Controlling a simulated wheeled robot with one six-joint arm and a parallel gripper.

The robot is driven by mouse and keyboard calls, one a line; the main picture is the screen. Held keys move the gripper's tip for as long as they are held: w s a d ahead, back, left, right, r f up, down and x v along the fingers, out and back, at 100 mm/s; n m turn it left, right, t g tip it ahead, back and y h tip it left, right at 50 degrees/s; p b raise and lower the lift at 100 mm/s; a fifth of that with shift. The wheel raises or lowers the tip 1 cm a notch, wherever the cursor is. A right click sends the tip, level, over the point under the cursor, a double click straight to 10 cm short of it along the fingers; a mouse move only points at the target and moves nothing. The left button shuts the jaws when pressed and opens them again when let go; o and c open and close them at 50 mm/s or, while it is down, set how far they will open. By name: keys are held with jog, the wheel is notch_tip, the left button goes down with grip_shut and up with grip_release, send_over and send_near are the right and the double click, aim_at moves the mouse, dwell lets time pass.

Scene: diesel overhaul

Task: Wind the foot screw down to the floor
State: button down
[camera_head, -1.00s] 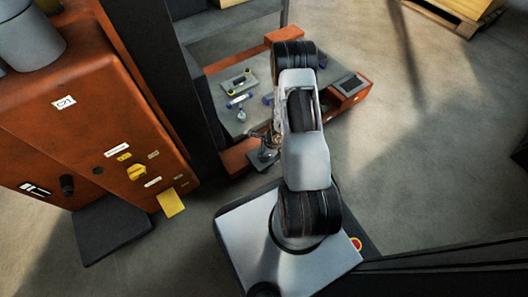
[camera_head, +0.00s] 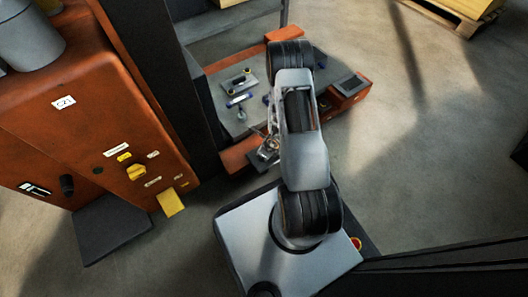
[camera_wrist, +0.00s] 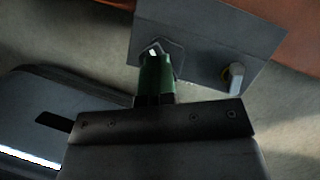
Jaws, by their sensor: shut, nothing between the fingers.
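In the wrist view, a grey metal plate (camera_wrist: 205,35) juts from an orange frame. A pale upright screw or pin (camera_wrist: 235,76) stands at its right side. At its left side is a hexagonal part, mostly hidden by my gripper (camera_wrist: 154,58). My gripper's narrow green-sided fingers are together and empty, with their tips over this hexagonal part. A small bright facet shows at the tips; I cannot tell whether they touch it. In the head view my gripper (camera_head: 268,150) is low at the near corner of the orange-edged bench, partly hidden by my arm. The screw's lower end is hidden.
An orange cabinet (camera_head: 90,110) and dark post stand at the left. The floor at right is open.

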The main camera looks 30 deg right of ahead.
jog(key=shift+f+m+h, duration=0.15)
jog(key=shift+m+h, duration=0.25)
jog(key=shift+m, duration=0.9)
jog(key=c, duration=1.8)
grip_release()
jog(key=o, duration=0.9)
jog(key=shift+c, duration=0.2)
jog(key=shift+r+p, duration=1.2)
jog(key=shift+r, duration=0.8)
jog(key=shift+f, duration=0.1)
jog(key=shift+c, duration=0.4)
